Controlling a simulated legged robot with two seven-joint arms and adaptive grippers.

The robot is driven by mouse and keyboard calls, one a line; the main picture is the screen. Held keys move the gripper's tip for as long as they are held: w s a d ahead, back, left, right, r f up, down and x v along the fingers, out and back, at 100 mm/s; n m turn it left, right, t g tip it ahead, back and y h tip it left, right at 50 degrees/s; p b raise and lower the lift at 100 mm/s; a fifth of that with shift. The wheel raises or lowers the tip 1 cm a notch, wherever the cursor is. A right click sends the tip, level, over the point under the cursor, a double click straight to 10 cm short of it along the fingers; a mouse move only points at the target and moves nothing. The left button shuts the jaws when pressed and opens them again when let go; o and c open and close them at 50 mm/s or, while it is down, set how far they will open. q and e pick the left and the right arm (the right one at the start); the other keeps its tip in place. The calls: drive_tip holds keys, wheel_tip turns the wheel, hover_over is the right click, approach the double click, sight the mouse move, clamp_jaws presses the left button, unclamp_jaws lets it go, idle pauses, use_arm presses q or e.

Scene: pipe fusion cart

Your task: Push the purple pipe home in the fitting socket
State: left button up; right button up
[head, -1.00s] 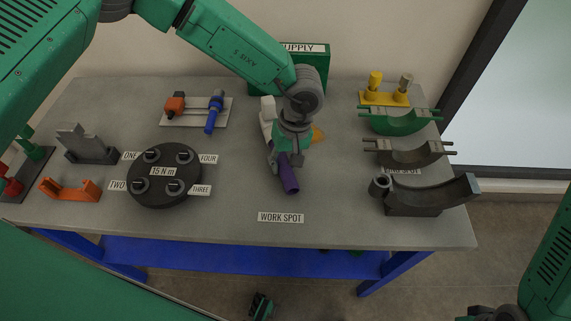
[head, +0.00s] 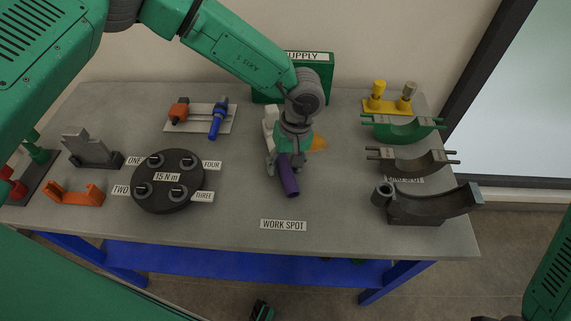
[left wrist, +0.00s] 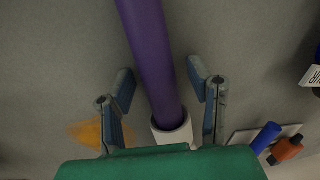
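The purple pipe (head: 288,177) lies behind the WORK SPOT label in the head view, its near end pointing toward me. In the left wrist view the pipe (left wrist: 153,55) runs from the top edge down to the pale ring-shaped mouth of the fitting socket (left wrist: 172,134), and its end is inside that mouth. How deep it sits cannot be told. The white fitting (head: 270,122) is partly hidden by my left arm. My left gripper (left wrist: 161,80) is open, with one finger on each side of the pipe and visible gaps between.
A round black torque plate (head: 167,184) stands to the left. A blue and orange tool on a white plate (head: 199,125) is behind it. Curved grey (head: 425,203) and green (head: 402,130) cradles stand at the right. Bare table lies around the WORK SPOT label (head: 284,225).

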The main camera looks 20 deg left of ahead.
use_arm(q)
wheel_tip(320, 180, up, 12)
drive_tip(key=w+d, duration=0.1)
drive_tip(key=w, duration=0.1)
drive_tip(key=shift+d+f, duration=0.15)
drive_tip(key=shift+d, duration=0.1)
drive_tip(key=shift+s+f, duration=0.1)
drive_tip(key=shift+s, duration=0.05)
